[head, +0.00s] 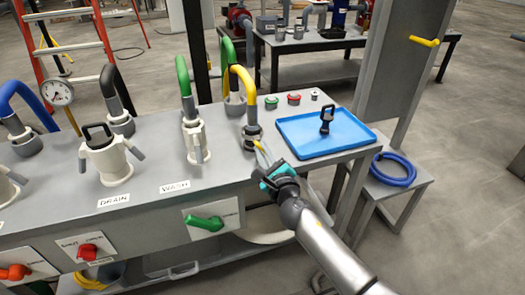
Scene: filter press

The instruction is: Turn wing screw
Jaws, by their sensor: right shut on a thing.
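My right gripper (265,158) reaches in from the lower right to the grey fitting (252,131) below the yellow hose (241,80). It is shut on a small yellow part (259,146) at the front right of that fitting. The fingers cover much of this part, and I cannot make out whether it is the wing screw. No other wing screw can be clearly made out. My left gripper is not in view.
A blue tray (290,124) holding a black-handled piece (326,120) lies right of the gripper. White couplings (107,160) stand on the grey bench to the left. A green valve handle (204,222) is on the front panel. A blue hose coil (393,169) lies on a side table.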

